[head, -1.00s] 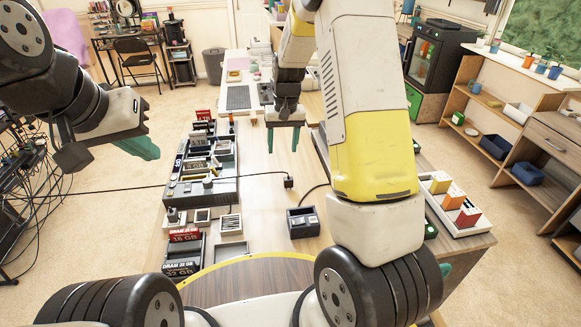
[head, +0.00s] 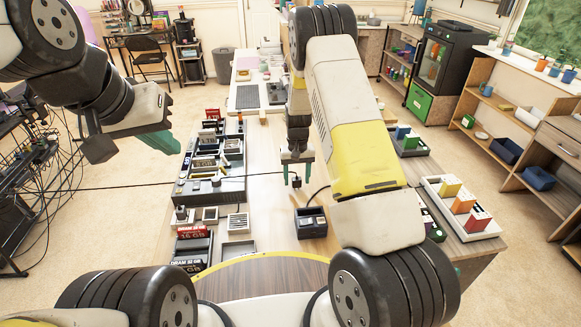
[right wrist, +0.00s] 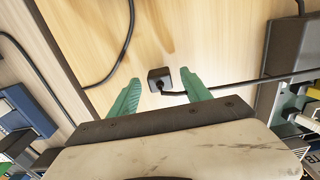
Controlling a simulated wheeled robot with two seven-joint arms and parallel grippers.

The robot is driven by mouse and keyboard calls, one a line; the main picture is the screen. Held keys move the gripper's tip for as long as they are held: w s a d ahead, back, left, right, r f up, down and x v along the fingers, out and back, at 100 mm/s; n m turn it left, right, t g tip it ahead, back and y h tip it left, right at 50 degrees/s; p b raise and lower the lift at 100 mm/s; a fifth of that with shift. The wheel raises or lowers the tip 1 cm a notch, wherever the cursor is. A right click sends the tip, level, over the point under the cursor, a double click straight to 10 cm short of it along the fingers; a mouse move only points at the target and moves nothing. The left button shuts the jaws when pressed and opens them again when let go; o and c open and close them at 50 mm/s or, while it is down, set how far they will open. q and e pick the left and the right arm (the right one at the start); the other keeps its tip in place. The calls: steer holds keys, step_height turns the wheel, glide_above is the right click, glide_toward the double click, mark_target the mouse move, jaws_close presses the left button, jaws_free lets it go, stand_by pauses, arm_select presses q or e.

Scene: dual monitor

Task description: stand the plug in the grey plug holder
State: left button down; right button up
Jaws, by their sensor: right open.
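The small black plug (head: 296,182) stands on the wooden table with its cable running off to the left. My right gripper (head: 298,168) is open just above and behind it, its green fingers pointing down. In the right wrist view the plug (right wrist: 159,79) shows in the gap between the open fingertips (right wrist: 161,83), not gripped. A dark box (head: 311,222) with two light inserts is nearer me, slightly right of the plug; I cannot tell surely whether it is the grey plug holder. My left gripper (head: 160,139) is raised at the left, away from the table, its opening unclear.
A dark organizer (head: 208,192) with several parts lies left of the plug, with small trays (head: 237,223) nearer me. A white tray of coloured blocks (head: 462,208) is at the right. A looped black cable (right wrist: 122,55) lies near the plug. Bare tabletop surrounds the plug.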

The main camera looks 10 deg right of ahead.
steer(key=shift+f, duration=0.2)
jaws_close()
steer(key=shift+r, duration=0.1)
